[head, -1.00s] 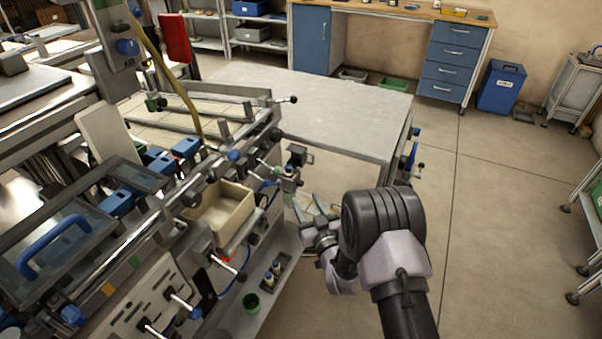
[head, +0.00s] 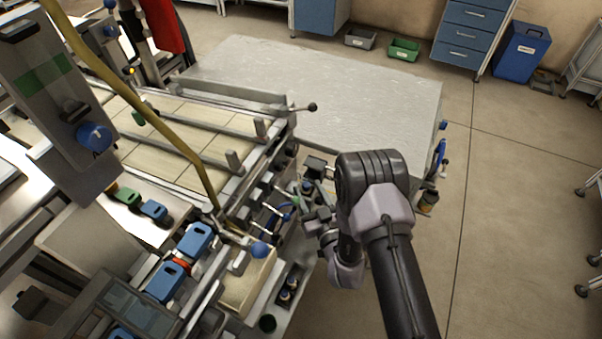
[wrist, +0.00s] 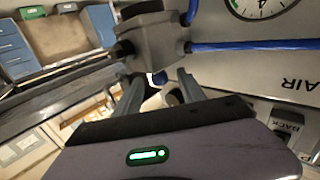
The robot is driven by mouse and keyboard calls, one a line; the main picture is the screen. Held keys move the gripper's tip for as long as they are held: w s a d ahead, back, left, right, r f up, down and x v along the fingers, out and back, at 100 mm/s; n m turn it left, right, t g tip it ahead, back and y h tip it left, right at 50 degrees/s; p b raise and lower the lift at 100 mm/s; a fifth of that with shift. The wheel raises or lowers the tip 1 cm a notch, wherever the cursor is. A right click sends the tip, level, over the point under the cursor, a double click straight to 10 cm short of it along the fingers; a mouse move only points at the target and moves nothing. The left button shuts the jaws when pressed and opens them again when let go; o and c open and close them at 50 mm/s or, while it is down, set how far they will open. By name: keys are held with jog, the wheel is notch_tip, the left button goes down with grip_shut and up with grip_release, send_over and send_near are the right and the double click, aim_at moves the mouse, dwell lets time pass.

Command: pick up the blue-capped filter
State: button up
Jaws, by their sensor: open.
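My gripper (head: 316,192) is open beside the bench machine's right side in the head view. In the wrist view its two dark fingers (wrist: 158,84) stand apart, just below a grey fitting block (wrist: 150,42) with blue hoses. Something small and pale with a bit of blue shows between the fingers, too little to name. I cannot pick out the blue-capped filter with certainty. Small bottle-like parts (head: 287,290) with some blue stand in a dark holder below the machine's edge, too small to tell. I see nothing held in the fingers.
The machine (head: 190,130) with rails, knobs and levers fills the left. A grey table (head: 340,100) stands behind my gripper. The wrist view shows a round gauge (wrist: 265,5) and a panel lettered AIR close by. Open floor (head: 510,220) lies to the right.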

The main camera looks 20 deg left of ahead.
jog(key=shift+w+a, duration=0.1)
jog(key=shift+w, duration=0.1)
jog(key=shift+s+r, duration=0.1)
jog(key=shift+s, duration=0.1)
jog(key=shift+c, duration=0.8)
grip_shut()
